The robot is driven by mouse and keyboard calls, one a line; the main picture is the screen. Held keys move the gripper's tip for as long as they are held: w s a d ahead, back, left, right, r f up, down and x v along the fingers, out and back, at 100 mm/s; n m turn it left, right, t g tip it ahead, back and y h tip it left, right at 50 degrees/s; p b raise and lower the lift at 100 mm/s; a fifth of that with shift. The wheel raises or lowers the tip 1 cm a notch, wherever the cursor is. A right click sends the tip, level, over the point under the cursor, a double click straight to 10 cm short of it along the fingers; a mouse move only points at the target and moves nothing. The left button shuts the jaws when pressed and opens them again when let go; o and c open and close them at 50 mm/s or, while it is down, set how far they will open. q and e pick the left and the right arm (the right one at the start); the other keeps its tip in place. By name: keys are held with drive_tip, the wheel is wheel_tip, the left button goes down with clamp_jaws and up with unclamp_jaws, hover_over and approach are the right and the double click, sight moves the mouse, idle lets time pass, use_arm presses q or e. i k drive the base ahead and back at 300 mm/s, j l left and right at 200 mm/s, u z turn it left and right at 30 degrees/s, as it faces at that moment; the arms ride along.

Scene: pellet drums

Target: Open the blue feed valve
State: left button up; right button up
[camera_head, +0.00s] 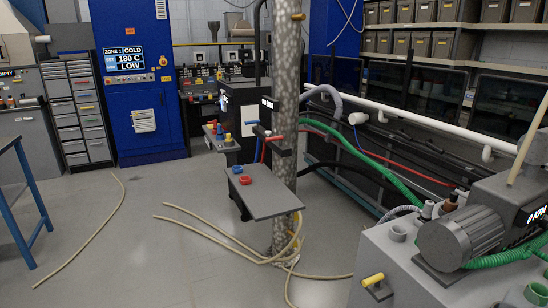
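Neither of my grippers is in view. A mottled upright pipe (286,90) stands in the middle. A grey plate (272,203) juts out beside it, with a small blue knob (237,169) and a small red knob (245,180) at its left end. Above the plate, a short blue handle (252,123) and a red one (274,138) sit at the pipe, with a blue and a red line hanging below. I cannot tell which blue part is the feed valve, or whether it is open or shut.
A blue cabinet (138,75) with a screen reading "ZONE 1 COLD, 180 C, LOW" stands behind left. Pale hoses (215,240) lie on the floor by the pipe. A grey machine with a motor (460,238) fills the right front. The floor at front left is mostly clear.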

sight(256, 122)
drive_tip(key=i, duration=0.6)
drive_tip(key=i+u, duration=0.15)
drive_tip(key=i, duration=0.4)
drive_tip(key=i+l, duration=0.15)
drive_tip(key=i, duration=0.45)
drive_tip(key=i+l+u, duration=0.15)
drive_tip(key=i, duration=0.4)
drive_tip(key=i+j, duration=0.15)
drive_tip(key=i, duration=0.5)
drive_tip(key=i+j, duration=0.15)
drive_tip(key=i, duration=0.45)
drive_tip(key=z, duration=0.05)
